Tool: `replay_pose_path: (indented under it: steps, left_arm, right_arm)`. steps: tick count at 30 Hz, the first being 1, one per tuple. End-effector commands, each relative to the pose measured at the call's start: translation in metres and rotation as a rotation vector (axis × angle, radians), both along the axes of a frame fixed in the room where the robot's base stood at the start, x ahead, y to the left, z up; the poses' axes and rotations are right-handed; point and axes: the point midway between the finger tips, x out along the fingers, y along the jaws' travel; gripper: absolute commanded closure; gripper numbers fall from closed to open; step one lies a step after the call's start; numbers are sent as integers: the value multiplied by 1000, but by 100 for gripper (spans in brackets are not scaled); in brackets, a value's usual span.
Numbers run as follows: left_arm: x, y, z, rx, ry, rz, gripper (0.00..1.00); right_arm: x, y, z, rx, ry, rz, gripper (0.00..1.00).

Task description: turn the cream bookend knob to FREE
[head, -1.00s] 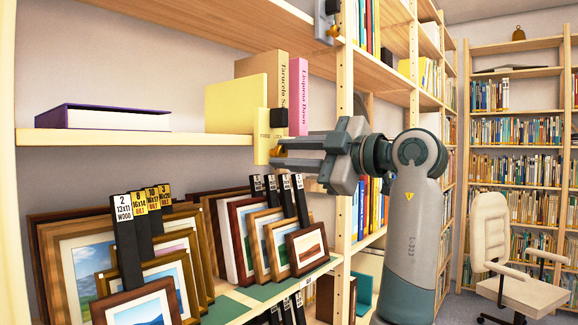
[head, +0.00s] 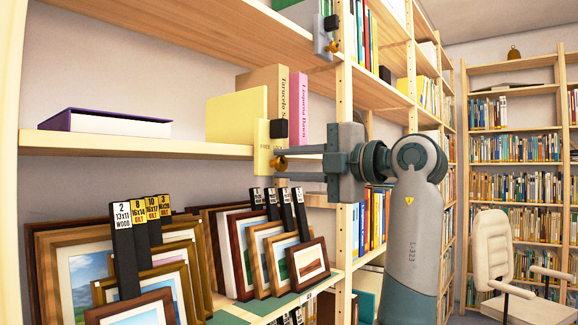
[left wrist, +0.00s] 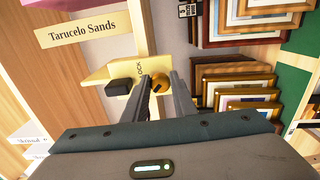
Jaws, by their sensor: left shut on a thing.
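In the left wrist view the bookend (left wrist: 110,73) shows LOCK lettering beside the knob (left wrist: 160,80). My left gripper (head: 284,159) reaches in from the right, its fingers one above the other, shut on the knob. The fingers partly hide the knob, so its pointing direction is unclear. My right gripper is not in view.
Framed prints (head: 150,265) with black label posts fill the shelf below. A grey bookend (head: 325,38) hangs at the shelf above. A wooden upright (head: 343,105) is close to my gripper.

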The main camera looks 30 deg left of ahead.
Motion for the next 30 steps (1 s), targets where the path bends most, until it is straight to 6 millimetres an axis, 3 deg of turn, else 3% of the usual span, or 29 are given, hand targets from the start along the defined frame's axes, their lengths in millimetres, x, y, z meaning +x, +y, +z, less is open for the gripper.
replay_pose_path:
  steps: [9, 10, 12, 23, 30]
  left_arm:
    - [0, 0, 0, -1, -2, 0, 98]
    - [0, 0, 0, -1, -2, 0, 71]
    - [0, 0, 0, -1, -2, 0, 58]
    - [0, -2, 0, -1, -1, -1, 58]
    - [-1, -19, -1, -1, -1, -2, 58]
  right_arm:
    - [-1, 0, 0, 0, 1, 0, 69]
    - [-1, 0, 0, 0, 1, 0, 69]
    - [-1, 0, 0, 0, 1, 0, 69]
    - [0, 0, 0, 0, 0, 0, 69]
    - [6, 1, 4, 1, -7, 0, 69]
